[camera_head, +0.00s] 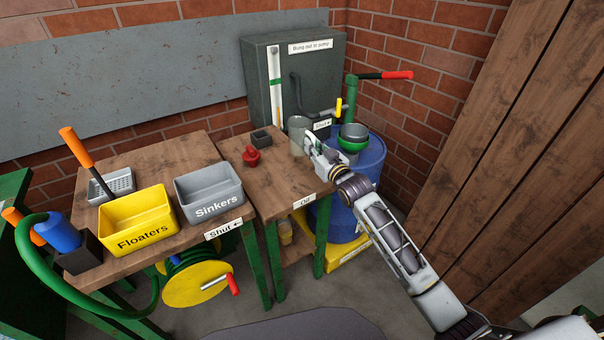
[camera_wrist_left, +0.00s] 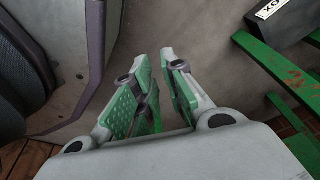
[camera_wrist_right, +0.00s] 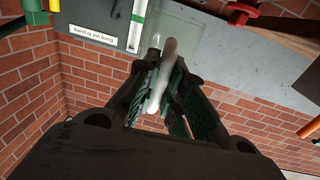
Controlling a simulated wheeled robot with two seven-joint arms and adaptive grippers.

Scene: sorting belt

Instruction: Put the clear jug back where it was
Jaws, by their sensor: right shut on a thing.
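The clear jug (camera_head: 297,138) is upright at the back right of the small table, in front of the grey tank. It also shows as a see-through shape with a pale handle (camera_wrist_right: 163,78) in the right wrist view. My right gripper (camera_head: 312,146) is shut on the jug at its handle side. I cannot tell whether the jug's base touches the table. My left gripper (camera_wrist_left: 168,85) is partly open and empty above the floor, outside the head view.
A red knob-like object (camera_head: 251,157) and a small dark box (camera_head: 261,139) stand left of the jug. The grey tank (camera_head: 262,85) is behind. A blue drum (camera_head: 365,165) with a green pump and bowl is at right. Yellow (camera_head: 128,238) and grey (camera_head: 218,210) bins sit at left.

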